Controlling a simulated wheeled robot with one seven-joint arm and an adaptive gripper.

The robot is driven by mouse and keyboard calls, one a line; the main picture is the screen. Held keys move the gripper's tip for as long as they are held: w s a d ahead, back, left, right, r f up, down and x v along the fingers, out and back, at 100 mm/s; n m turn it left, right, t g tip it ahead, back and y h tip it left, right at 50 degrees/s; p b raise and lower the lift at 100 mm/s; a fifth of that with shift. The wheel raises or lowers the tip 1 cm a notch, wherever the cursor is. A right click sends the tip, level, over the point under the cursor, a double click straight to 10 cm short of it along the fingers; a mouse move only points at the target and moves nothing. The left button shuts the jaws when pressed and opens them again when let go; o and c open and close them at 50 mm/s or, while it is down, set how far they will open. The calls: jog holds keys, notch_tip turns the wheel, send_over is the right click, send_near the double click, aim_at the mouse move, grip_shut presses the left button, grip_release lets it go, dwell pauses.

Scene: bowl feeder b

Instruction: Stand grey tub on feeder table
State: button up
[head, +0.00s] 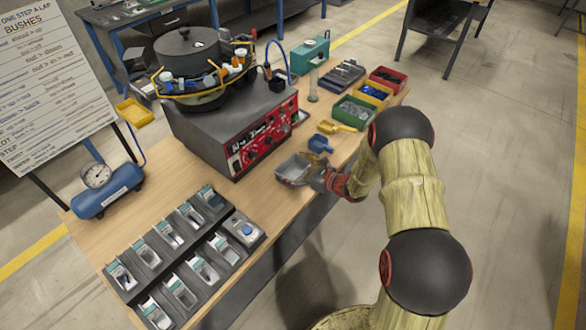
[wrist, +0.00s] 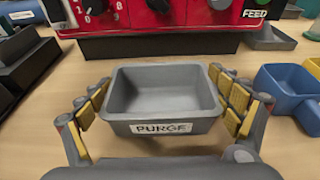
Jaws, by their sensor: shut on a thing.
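The grey tub (head: 292,170) is a small open box at the front edge of the wooden feeder table (head: 175,163), in front of the feeder's red control panel. In the wrist view the grey tub (wrist: 165,97) is upright and empty, with a white "PURGE" label facing me. My gripper (wrist: 165,105) has its yellow-padded fingers at the tub's left and right sides and is shut on it. In the head view my gripper (head: 318,180) reaches in from the right. I cannot tell whether the tub's base touches the table.
A blue scoop (head: 320,144) and a yellow scoop (head: 335,127) lie just behind and right of the tub. The bowl feeder (head: 215,115) stands behind it. A black rack of labelled pockets (head: 185,255) fills the left front. Bare wood lies between rack and tub.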

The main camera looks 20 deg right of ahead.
jog(key=shift+f, duration=0.2)
jog(key=o, duration=1)
jog(key=shift+r, duration=0.1)
